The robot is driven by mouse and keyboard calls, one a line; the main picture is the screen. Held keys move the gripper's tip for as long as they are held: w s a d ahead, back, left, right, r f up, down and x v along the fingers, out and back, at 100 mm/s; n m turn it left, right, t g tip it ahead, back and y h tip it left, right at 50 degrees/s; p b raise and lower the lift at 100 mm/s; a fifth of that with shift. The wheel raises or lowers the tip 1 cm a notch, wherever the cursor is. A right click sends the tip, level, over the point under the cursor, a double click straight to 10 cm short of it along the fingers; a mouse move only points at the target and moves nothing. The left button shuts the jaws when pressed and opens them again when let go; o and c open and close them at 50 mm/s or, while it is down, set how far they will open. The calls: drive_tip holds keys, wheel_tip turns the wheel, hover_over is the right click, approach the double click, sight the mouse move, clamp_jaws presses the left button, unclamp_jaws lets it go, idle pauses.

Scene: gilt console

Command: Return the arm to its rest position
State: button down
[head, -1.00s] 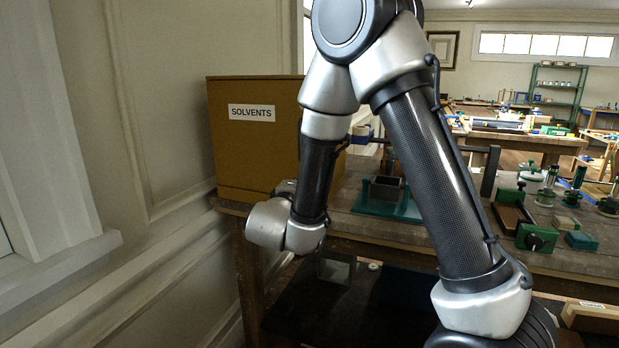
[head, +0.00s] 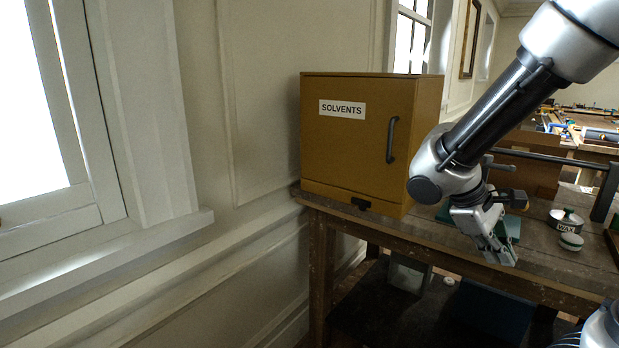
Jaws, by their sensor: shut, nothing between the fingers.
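My arm reaches in from the upper right of the head view and bends down at the wrist. My gripper (head: 503,258) points downward at the front edge of the workbench, to the right of the solvents cabinet. Its fingers are together with nothing visible between them. The gripper hides part of a green-based item on the bench behind it.
The yellow solvents cabinet (head: 345,150) stands shut on the left end of the wooden workbench (head: 400,226). A wax tin (head: 566,222) sits right of my gripper. Dark bins lie on the lower shelf. A wall and window sill (head: 120,255) fill the left.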

drive_tip(key=s+r+m+t+y, duration=0.5)
drive_tip(key=s+r+m+y, duration=0.2)
drive_tip(key=s+r, duration=0.1)
drive_tip(key=shift+s+r, duration=0.3)
drive_tip(key=shift+r, duration=0.05)
drive_tip(key=shift+a, duration=0.1)
